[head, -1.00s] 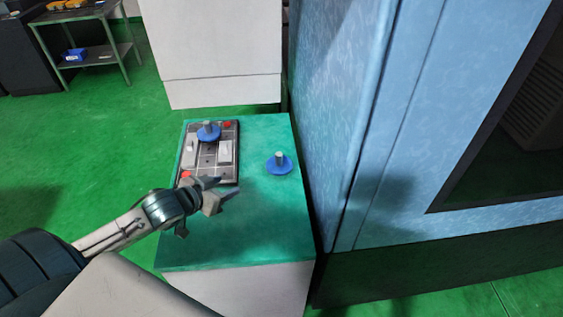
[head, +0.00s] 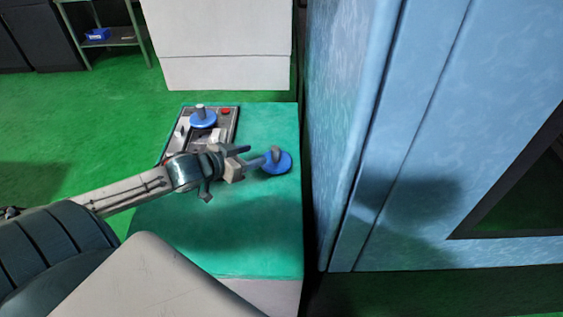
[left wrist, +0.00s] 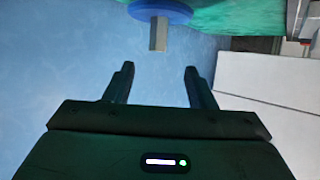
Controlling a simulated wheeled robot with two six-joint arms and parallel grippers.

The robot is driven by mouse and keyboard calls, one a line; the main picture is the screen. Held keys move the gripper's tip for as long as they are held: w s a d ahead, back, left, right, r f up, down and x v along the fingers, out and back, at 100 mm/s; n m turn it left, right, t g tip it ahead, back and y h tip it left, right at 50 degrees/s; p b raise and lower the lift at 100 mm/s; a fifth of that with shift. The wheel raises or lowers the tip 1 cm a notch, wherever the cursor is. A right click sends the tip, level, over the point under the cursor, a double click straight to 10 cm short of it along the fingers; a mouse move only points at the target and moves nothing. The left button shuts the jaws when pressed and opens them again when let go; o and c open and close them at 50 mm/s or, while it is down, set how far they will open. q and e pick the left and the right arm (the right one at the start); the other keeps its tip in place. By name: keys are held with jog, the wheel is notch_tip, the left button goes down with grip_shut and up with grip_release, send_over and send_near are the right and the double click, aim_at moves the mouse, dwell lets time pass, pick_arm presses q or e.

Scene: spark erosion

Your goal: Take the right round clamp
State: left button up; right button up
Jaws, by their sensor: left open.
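The right round clamp (head: 277,163) is a blue disc with a grey stem on the teal top of the cabinet. It stands apart from the fixture plate, to its right. My left gripper (head: 256,156) is open just left of the clamp, its fingers pointing at the stem. In the left wrist view the clamp's blue disc (left wrist: 160,12) and stem show ahead of the two open fingers (left wrist: 158,82), with nothing between them. A second blue round clamp (head: 203,118) sits on the fixture plate. My right gripper is not in view.
The grey fixture plate (head: 228,125) with a red part lies at the back left of the teal top (head: 215,235). A large blue machine wall (head: 345,120) rises close on the right. A white cabinet (head: 220,45) stands behind. The front of the top is clear.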

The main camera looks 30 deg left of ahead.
aim_at(272, 151)
pick_arm(q)
jog(key=b+x, duration=0.1)
jog(key=x, duration=0.3)
jog(key=shift+b, duration=0.3)
jog(key=shift+w+d+f, duration=0.15)
jog(key=shift+w, duration=0.25)
jog(key=shift+w+d+f, duration=0.1)
jog(key=shift+w+f, duration=0.05)
jog(key=shift+w, duration=0.15)
jog(key=shift+p+x, duration=0.45)
jog(key=shift+x, duration=1.75)
jog(key=shift+s+d+f, duration=0.1)
jog(key=shift+f, duration=0.05)
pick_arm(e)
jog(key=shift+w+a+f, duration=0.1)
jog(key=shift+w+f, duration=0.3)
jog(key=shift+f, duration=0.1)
